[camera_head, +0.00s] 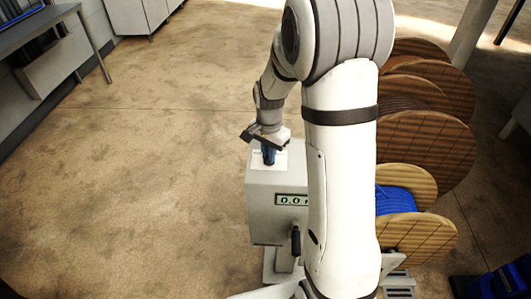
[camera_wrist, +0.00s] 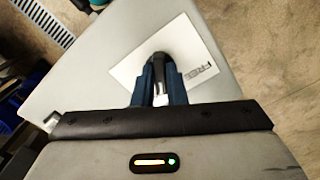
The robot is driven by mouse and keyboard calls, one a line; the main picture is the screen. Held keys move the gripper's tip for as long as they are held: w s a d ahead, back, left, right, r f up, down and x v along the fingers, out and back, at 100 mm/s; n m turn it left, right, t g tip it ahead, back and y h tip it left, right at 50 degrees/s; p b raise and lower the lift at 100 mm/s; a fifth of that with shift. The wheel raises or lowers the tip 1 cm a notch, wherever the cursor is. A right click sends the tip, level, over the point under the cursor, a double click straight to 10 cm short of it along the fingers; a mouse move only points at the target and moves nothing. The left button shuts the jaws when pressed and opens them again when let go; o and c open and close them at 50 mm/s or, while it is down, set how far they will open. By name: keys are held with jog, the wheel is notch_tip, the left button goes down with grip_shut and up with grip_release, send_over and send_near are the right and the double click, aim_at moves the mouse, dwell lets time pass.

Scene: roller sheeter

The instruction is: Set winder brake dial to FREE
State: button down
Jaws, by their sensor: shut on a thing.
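The winder (camera_head: 262,205) is a grey box with a "0.0" display (camera_head: 291,199) on its front. A white label plate (camera_wrist: 195,58) lies on its top face; it reads "FREE" on the right side in the wrist view. The dark brake dial (camera_wrist: 160,60) stands on this plate, partly hidden between my blue fingers. My gripper (camera_wrist: 159,76) is shut on the dial, with one finger on each side. In the head view my gripper (camera_head: 268,156) comes down onto the top of the box. I cannot tell which setting the dial points to.
A dark crank handle (camera_head: 296,241) sticks out of the box's front. Wooden spools (camera_head: 428,140) stand to the right, one with blue cable (camera_head: 394,199). A grey table (camera_head: 40,30) is at the upper left. The floor (camera_head: 130,180) to the left is clear.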

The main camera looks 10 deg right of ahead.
jog(key=n+b, duration=0.1)
jog(key=n, duration=0.1)
jog(key=n+b, duration=0.1)
jog(key=n, duration=0.3)
jog(key=shift+w+d+r+b, duration=0.1)
jog(key=shift+w+b, duration=0.25)
jog(key=shift+b, duration=0.05)
jog(key=n+b, duration=0.1)
jog(key=n, duration=0.3)
jog(key=shift+n+b, duration=0.45)
jog(key=shift+n, duration=1.15)
jog(key=shift+r, duration=0.1)
jog(key=c, duration=1.6)
grip_release()
jog(key=shift+o, duration=0.7)
jog(key=shift+s, duration=0.1)
